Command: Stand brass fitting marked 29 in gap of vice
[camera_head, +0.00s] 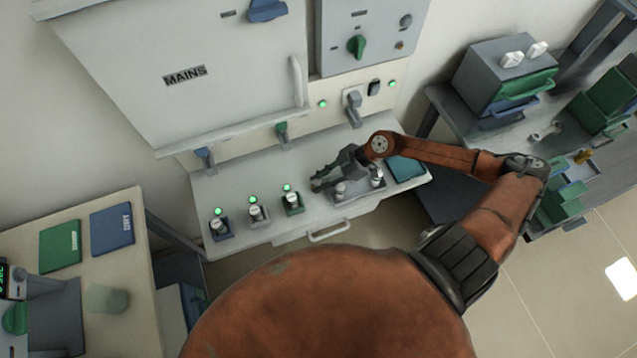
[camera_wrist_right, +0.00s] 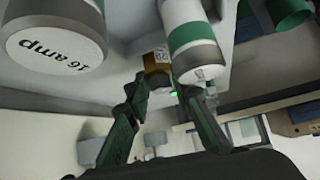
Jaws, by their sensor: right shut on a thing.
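My right gripper (camera_head: 320,182) is over the white shelf under the mains panel, pointing left. In the right wrist view the gripper (camera_wrist_right: 162,92) has its fingers closed around a brass-coloured piece (camera_wrist_right: 156,78), which I take for the fitting. On the right bench another small brass-coloured piece (camera_head: 583,157) sits by a grey-blue block, but I cannot tell whether that block is the vice. My left gripper is not in view.
Two white-topped fuses stand close beside the right gripper; one reads 16 amp (camera_wrist_right: 55,45). Three more holders line the shelf's left. A teal pad (camera_head: 406,168) lies at its right end.

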